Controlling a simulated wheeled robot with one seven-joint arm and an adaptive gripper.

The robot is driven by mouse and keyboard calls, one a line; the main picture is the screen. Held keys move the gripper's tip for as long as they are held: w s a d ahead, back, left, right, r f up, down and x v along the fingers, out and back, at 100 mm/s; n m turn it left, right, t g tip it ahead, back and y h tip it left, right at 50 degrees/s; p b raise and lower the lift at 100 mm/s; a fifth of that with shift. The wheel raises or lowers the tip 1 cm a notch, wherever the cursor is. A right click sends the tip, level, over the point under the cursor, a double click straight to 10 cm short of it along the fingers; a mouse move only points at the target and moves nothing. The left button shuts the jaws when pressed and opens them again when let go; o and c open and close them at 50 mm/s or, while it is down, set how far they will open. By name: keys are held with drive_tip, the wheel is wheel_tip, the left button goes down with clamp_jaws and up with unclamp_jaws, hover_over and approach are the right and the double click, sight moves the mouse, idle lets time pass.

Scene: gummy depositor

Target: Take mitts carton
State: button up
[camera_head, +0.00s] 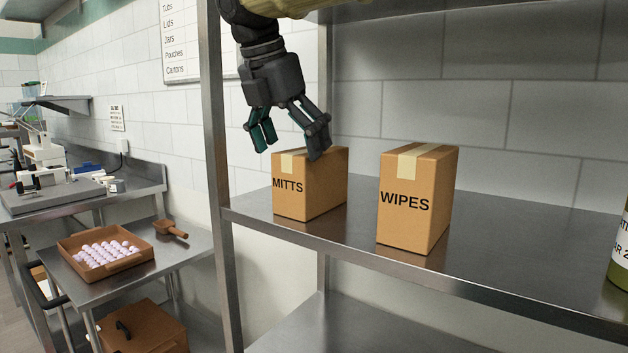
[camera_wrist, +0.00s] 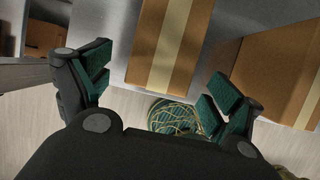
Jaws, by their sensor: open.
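The mitts carton (camera_head: 309,190) is a brown box with a tape strip on top and the word MITTS on its front. It stands upright on the steel shelf, left of the wipes carton. My gripper (camera_head: 290,143) is open, pointing down, above the mitts carton and toward its left side. One finger overlaps the carton's top in the head view; I cannot tell whether it touches. In the wrist view the mitts carton (camera_wrist: 150,62) shows its taped top beyond and between the spread fingertips (camera_wrist: 153,102). Nothing is held.
The wipes carton (camera_head: 413,206) stands close to the right. The shelf (camera_head: 345,236) has a steel post (camera_head: 217,160) at its left and a jar (camera_head: 620,260) at its right edge. A wooden tray of pale pieces (camera_head: 104,264) sits on a lower table at left.

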sight(305, 151)
drive_tip(key=shift+w+d, duration=0.55)
drive_tip(key=shift+w, duration=0.25)
drive_tip(key=shift+w+d, duration=0.55)
drive_tip(key=shift+w, duration=0.2)
drive_tip(key=x, duration=0.5)
drive_tip(key=shift+d+b, duration=0.1)
drive_tip(key=shift+b, duration=0.3)
drive_tip(key=shift+f, duration=0.3)
drive_tip(key=c, duration=1.3)
